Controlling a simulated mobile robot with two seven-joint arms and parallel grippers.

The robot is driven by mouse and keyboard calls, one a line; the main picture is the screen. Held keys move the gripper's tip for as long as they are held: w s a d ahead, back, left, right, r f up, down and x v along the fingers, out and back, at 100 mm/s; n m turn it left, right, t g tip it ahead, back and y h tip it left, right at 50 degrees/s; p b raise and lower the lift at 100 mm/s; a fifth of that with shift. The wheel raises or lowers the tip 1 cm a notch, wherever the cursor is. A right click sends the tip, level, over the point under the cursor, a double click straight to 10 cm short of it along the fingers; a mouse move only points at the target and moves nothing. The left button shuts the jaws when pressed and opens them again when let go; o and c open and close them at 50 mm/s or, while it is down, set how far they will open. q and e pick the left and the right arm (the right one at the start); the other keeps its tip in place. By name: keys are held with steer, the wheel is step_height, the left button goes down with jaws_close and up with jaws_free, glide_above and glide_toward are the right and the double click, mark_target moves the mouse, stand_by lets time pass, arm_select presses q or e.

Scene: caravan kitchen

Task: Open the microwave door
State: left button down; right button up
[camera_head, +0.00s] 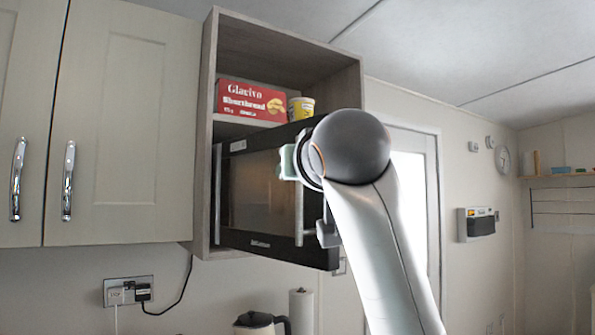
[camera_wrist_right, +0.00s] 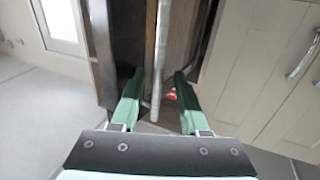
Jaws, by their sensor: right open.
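The black microwave (camera_head: 262,190) sits in an open wooden wall cabinet. Its door front is angled, with the right edge jutting out nearer to me, so it looks ajar. The silver vertical handle (camera_head: 299,215) is near the door's right side. My right gripper (camera_head: 289,163), with green fingers, is at the upper part of this handle. In the right wrist view, which looks upside down, my open right gripper (camera_wrist_right: 158,72) has a finger on each side of the handle rod (camera_wrist_right: 160,50). Contact cannot be told. My right arm hides the door's right edge. My left gripper is not in view.
A red shortbread box (camera_head: 248,101) and a yellow tub (camera_head: 301,108) stand on the shelf above the microwave. Closed cupboard doors (camera_head: 110,130) are to the left. A kettle (camera_head: 258,322) and a paper roll (camera_head: 301,310) stand below. Room to the right is open.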

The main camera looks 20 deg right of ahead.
steer(key=s+b, duration=0.4)
steer(key=s, duration=0.8)
steer(key=shift+s+a, duration=0.25)
